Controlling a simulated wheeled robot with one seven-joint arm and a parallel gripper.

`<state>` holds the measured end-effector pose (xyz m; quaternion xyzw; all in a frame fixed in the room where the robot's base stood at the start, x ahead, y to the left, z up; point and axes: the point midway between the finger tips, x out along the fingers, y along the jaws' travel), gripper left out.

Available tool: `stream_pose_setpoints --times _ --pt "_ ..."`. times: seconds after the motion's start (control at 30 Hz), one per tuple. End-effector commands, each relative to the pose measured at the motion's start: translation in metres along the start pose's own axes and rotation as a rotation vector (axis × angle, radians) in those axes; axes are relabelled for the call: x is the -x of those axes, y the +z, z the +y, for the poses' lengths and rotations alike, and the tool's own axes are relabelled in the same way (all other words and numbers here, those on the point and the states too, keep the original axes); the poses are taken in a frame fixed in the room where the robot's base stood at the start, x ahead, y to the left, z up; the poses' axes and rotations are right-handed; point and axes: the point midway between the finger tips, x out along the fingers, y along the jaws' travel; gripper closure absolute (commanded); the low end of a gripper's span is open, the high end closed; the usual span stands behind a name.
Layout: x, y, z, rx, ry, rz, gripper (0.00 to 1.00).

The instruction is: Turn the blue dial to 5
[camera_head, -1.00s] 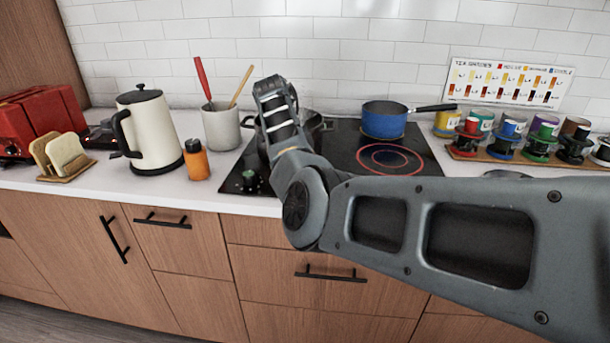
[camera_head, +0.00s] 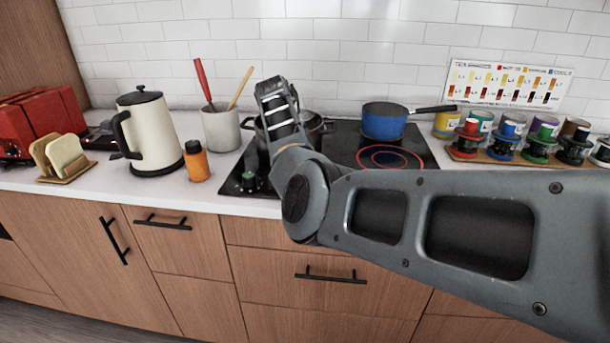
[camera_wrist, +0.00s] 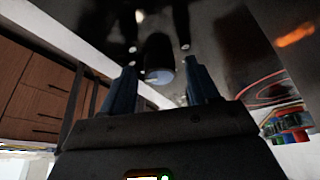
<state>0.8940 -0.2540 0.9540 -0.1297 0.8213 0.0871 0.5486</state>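The blue dial (camera_head: 508,130) stands on a wooden tray at the right of the counter, between a red dial (camera_head: 470,129) and a green dial (camera_head: 541,138). Its setting is too small to read. My gripper (camera_wrist: 160,80) is open in the wrist view, over the black cooktop. A dark cylinder with a pale bluish end (camera_wrist: 157,60) shows between and beyond its fingers. I cannot tell whether they touch it. In the head view my gripper is hidden behind my arm. The coloured dials show small at the wrist view's right.
A blue saucepan (camera_head: 385,121) with its handle pointing right stands on the cooktop (camera_head: 345,142). A dark pot (camera_head: 318,125) is partly behind my arm. A kettle (camera_head: 152,135) and an orange bottle (camera_head: 196,162) stand left.

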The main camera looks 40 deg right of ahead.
Motion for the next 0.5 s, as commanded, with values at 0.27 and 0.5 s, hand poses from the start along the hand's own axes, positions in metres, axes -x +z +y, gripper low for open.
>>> stream_pose_setpoints --times 0.27,0.5 --pt "0.002 0.000 0.000 -0.001 -0.001 -0.001 0.38" --pt "0.035 0.000 0.000 0.001 0.000 -0.004 0.38"
